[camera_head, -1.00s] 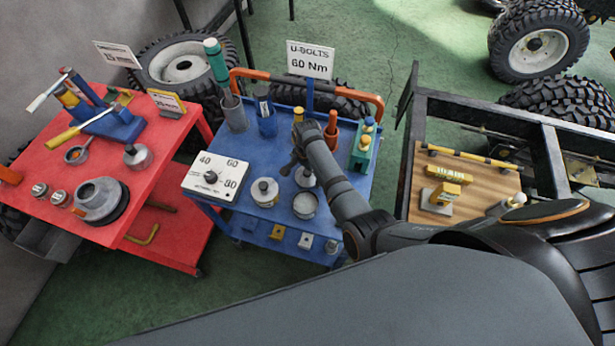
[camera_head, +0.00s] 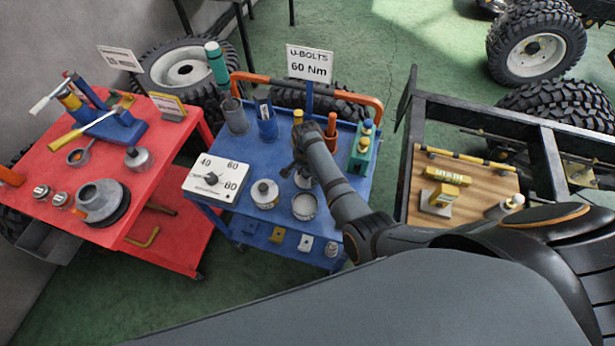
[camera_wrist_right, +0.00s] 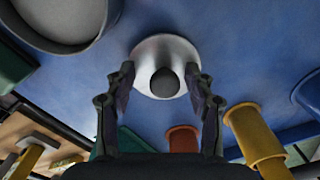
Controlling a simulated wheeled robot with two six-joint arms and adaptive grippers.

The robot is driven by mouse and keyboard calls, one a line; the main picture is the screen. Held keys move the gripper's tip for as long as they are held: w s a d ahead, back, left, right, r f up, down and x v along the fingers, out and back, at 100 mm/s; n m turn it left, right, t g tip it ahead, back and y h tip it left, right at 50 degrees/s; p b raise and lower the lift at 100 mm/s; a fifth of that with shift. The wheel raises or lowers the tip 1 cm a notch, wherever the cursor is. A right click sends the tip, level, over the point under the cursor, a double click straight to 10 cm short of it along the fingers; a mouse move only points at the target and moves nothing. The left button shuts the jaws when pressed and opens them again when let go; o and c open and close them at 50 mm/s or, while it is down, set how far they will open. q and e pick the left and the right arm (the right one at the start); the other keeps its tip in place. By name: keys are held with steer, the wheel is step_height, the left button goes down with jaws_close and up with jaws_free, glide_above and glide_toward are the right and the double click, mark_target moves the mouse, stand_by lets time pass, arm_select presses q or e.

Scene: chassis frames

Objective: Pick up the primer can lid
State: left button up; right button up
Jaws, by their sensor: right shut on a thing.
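The primer can lid (camera_wrist_right: 165,52) is a pale round disc with a dark round knob in the right wrist view. In the head view it shows partly below my right gripper (camera_head: 298,168), over the blue cart top. My right gripper (camera_wrist_right: 161,82) is shut on the lid, with one finger at each side of it in the wrist view. I cannot tell whether the lid is clear of the cart surface. An open grey can (camera_head: 304,206) stands just in front of the lid. My left gripper is not in view.
A red cart (camera_head: 60,150) stands left. A wooden board (camera_head: 480,190) lies right.

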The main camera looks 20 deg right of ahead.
mark_target(306, 174)
steer(key=shift+s+a+f, duration=0.1)
steer(key=shift+s+f, duration=0.15)
steer(key=shift+s, duration=0.05)
steer(key=shift+r+p, duration=0.35)
steer(key=shift+p, duration=0.25)
steer(key=c, duration=0.4)
steer(key=r+p, duration=0.1)
steer(key=w+r+p, duration=0.1)
steer(key=p, duration=0.1)
steer(key=shift+r, duration=0.4)
jaws_close()
steer(key=s+d+r+p, duration=0.3)
steer(key=s+r+p, duration=0.3)
steer(key=s+r, duration=0.3)
steer(key=s, duration=0.4)
steer(key=shift+s, duration=0.4)
